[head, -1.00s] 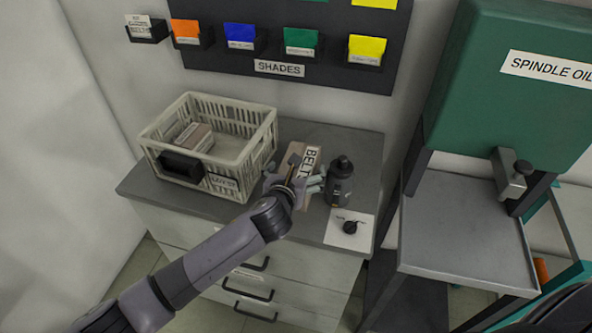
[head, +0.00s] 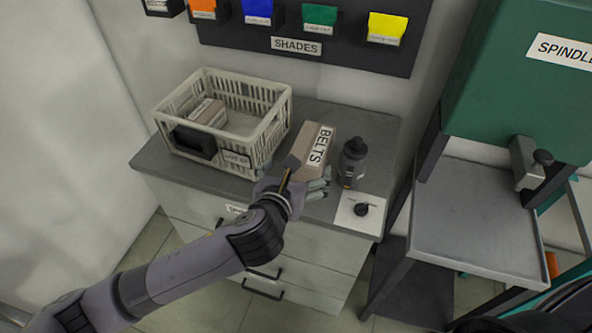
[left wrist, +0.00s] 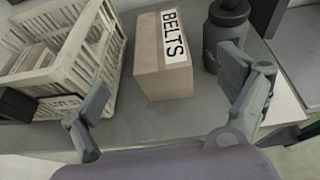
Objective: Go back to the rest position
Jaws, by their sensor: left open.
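My left gripper (head: 292,188) is open and empty in front of the belts box, above the front part of the cabinet top. In the left wrist view its two fingers (left wrist: 168,104) are spread wide, with the brown belts box (left wrist: 163,80) beyond them and apart from them. In the head view the belts box (head: 316,143) stands on the grey cabinet top (head: 150,160), partly hidden by my gripper. My right gripper does not show.
A cream crate (head: 240,125) with small boxes stands left of the belts box. A green spindle oil tank (head: 520,95) stands above a grey tray (head: 465,215) at the right.

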